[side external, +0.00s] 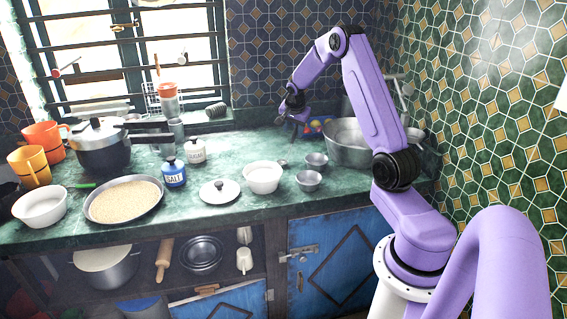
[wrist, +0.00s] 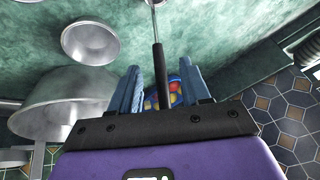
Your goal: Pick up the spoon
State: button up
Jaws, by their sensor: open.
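A long utensil with a black handle (wrist: 159,75) and a thin metal shaft shows in the wrist view; it looks like the spoon. Its far end runs out of the top of that view, so its bowl is hidden. My gripper (wrist: 160,67) is open, with one blue finger on each side of the black handle. I cannot tell how far above the handle the fingers are. In the side external view my gripper (side external: 295,117) is low over the back of the counter, left of the large metal pot (side external: 350,137). The spoon cannot be made out there.
A small metal bowl (wrist: 90,42) lies left of the handle in the wrist view. A colourful item (side external: 315,126) is close behind my gripper. A white pot (side external: 262,177) and small metal bowls (side external: 309,180) stand in front. The tiled wall (side external: 262,60) is close behind.

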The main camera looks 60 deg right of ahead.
aim_at(294, 134)
jog(key=shift+d+x, duration=0.15)
jog(key=shift+x, duration=1.15)
jog(key=shift+d+x, duration=0.1)
jog(key=shift+x, duration=1.25)
jog(key=shift+r, duration=0.1)
grip_shut()
